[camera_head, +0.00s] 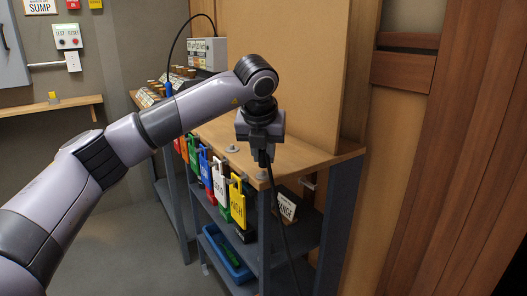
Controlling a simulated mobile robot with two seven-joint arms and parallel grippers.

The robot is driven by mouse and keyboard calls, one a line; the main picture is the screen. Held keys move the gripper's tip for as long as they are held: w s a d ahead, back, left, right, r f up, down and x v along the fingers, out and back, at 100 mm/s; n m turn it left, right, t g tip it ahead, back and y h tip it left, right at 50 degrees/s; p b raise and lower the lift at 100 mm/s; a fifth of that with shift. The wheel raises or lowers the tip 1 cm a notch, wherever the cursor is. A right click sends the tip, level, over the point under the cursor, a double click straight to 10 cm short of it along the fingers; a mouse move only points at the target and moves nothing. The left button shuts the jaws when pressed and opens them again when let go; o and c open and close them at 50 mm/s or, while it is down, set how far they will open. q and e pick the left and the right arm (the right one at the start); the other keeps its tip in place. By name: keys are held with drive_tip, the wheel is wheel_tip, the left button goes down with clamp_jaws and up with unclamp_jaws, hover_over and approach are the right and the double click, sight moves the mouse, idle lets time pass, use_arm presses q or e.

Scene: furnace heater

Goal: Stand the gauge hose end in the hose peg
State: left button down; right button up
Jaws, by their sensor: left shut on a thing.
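My left gripper (262,156) points down over the front corner of the wooden bench top. It is shut, with a dark hose (282,225) running from its fingertips down past the bench edge and out of the bottom of the view. The gauge hose end itself is hidden between the fingers. I cannot make out the hose peg for certain. Small grey round fittings (232,149) stand on the bench top beside the gripper. My right gripper is not in view.
The bench top (305,160) is bare right of the gripper. Coloured hanging tags (238,202) line its front edge. A blue tray (228,258) sits on the lower shelf. A grey box (208,52) with a black cable stands behind my arm. A wooden panel (290,55) rises behind.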

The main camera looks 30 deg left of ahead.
use_arm(q)
drive_tip(key=shift+f+b, duration=0.8)
drive_tip(key=shift+f, duration=0.35)
idle(0.4)
drive_tip(key=shift+r, duration=0.1)
idle(1.3)
idle(0.5)
drive_tip(key=c, duration=0.9)
unclamp_jaws()
drive_tip(key=p+v, duration=0.1)
drive_tip(key=v, duration=0.6)
drive_tip(key=shift+r, duration=0.1)
